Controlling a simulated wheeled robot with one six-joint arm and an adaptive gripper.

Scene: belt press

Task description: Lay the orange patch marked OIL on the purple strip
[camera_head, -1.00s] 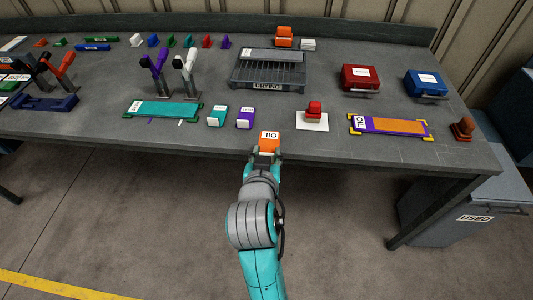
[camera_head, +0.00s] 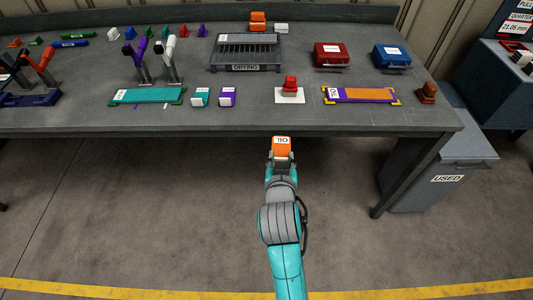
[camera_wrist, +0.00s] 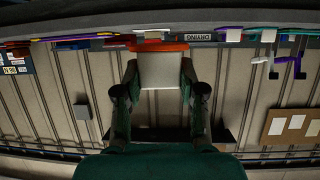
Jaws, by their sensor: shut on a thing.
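My gripper (camera_head: 281,160) is shut on the orange patch marked OIL (camera_head: 282,147), held upright in front of the bench's front edge. In the wrist view the held patch (camera_wrist: 162,70) shows a pale square face between my fingers, with an orange edge at the top. The purple strip (camera_head: 390,95) lies on the bench at the right, between yellow corner pieces. Much of its top shows orange, and a white label sits at its left end. My gripper is left of the strip and nearer the camera, apart from it.
The drying rack (camera_head: 245,67), red case (camera_head: 330,55) and blue case (camera_head: 393,56) stand behind. The used bin (camera_head: 440,170) is at the right.

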